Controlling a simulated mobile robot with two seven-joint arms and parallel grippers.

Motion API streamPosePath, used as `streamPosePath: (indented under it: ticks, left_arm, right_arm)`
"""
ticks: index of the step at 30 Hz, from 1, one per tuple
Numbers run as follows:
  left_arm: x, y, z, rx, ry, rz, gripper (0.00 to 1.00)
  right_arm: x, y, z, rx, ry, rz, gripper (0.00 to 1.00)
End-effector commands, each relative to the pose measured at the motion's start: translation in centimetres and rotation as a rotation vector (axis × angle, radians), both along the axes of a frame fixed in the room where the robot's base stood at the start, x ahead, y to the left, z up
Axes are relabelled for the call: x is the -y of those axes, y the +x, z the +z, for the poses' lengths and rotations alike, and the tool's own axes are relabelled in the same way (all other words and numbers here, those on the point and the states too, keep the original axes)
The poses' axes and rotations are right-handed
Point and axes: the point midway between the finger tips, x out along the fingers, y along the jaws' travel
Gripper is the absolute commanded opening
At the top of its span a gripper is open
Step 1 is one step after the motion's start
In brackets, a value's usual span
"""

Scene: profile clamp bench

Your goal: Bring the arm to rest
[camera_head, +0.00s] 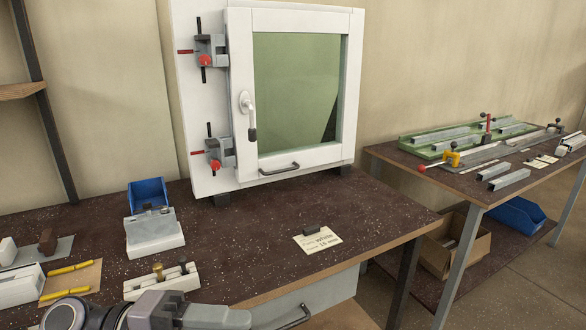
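One of my arms shows at the bottom left edge, and I take it to be the left one. Its dark wrist and pale grey end, my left gripper (222,317), lie low at the near edge of the dark bench (270,240). The fingertips are not clear, so I cannot tell whether it is open or shut. Nothing is visibly held in it. The near white block fixture with a brass knob (160,279) stands just behind it. My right gripper is out of view.
A white framed window panel (210,170) with two red-knobbed clamps (213,50) stands at the back. A blue bin (150,191), a note card (317,239) and yellow pens (70,267) lie on the bench. The bench's middle is clear. A second table (440,183) stands right.

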Motion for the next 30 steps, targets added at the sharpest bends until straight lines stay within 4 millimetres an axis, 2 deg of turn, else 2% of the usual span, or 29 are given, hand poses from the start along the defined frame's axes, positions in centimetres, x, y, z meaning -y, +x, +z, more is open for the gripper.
streamPosePath:
  ticks: [1,4,7,11,14,16,18,21,25,27,30]
  left_arm:
    - [0.3,0.4,0.3,-0.064,-0.126,0.06,0.49]
    - [-0.4,2.2,0.5,-0.186,-0.34,0.219,0.49]
    - [-2.2,4.3,-1.1,-0.333,-0.507,0.414,0.49]
    - [-5.4,6.3,-5.9,-0.56,-0.647,0.706,0.49]
    - [-8.0,6.3,-11.6,-0.761,-0.687,0.944,0.49]
    - [-9.7,5.2,-16.3,-0.913,-0.682,1.106,0.49]
    - [-10.9,3.2,-20.9,-1.065,-0.653,1.249,0.49]
    - [-11.8,-0.2,-26.1,-1.25,-0.592,1.397,0.49]
    - [-12.1,-4.0,-30.2,-1.417,-0.517,1.506,0.49]
    - [-12.1,-5.3,-31.3,-1.467,-0.492,1.534,0.49]
    - [-12.1,-6.1,-32.0,-1.5,-0.475,1.552,0.49]
  right_arm:
    - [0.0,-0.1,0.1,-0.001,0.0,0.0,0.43]
    - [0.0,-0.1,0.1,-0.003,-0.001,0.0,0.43]
    - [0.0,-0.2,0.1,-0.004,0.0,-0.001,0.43]
    - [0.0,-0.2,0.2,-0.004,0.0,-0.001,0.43]
    - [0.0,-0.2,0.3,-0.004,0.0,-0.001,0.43]
    - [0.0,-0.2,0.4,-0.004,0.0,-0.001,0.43]
    - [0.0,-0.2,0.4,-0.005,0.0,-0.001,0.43]
    - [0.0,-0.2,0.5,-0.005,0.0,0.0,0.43]
    - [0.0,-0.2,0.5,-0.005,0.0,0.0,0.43]
    - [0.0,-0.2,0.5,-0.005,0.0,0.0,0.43]
    - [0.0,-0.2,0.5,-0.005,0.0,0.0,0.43]
